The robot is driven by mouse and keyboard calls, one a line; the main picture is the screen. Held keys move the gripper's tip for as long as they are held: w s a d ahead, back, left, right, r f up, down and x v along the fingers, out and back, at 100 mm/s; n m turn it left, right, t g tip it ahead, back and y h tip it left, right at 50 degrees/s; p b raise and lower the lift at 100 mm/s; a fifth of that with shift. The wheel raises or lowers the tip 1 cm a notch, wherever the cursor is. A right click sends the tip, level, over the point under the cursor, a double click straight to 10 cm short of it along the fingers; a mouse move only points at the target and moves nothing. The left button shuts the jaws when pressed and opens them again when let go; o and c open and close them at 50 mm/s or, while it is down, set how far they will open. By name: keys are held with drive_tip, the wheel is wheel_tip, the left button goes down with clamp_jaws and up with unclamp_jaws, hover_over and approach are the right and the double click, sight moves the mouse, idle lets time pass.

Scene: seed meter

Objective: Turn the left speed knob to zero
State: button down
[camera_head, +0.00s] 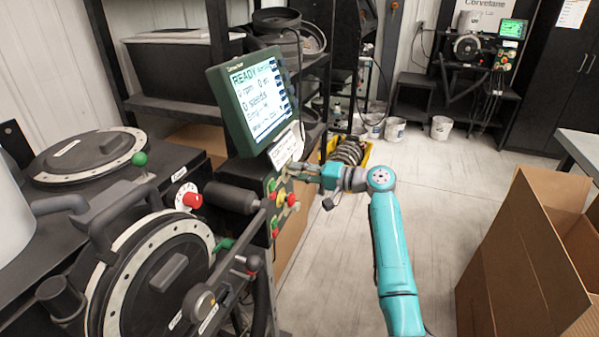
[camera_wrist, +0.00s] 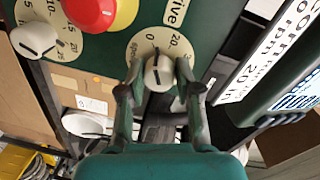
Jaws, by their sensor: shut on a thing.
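A cream speed knob (camera_wrist: 158,73) sits on a pale round dial on the green panel in the wrist view. The dial shows a 0 and a 20. A dark line on the knob points up, roughly toward the 0. My gripper (camera_wrist: 160,86) has a finger on each side of this knob and is shut on it. A second cream knob (camera_wrist: 35,40) with its own numbered dial is at the left of the wrist view. In the head view my gripper (camera_head: 312,174) is at the panel's right edge and hides the knob it holds.
A red button (camera_wrist: 90,8) on a yellow ring is near the held knob. The green-framed screen (camera_head: 256,100) above the panel reads READY and 0 rpm. Dark machinery (camera_head: 150,260) fills the left. A cardboard box (camera_head: 520,260) stands at the right, with clear floor between.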

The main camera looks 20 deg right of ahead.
drive_tip(key=shift+f+n, duration=0.15)
drive_tip(key=shift+n, duration=0.45)
drive_tip(key=c, duration=0.8)
unclamp_jaws()
drive_tip(key=shift+s+d, duration=0.1)
drive_tip(key=v, duration=1.1)
drive_tip(key=shift+s+d, duration=0.2)
drive_tip(key=shift+s, duration=0.1)
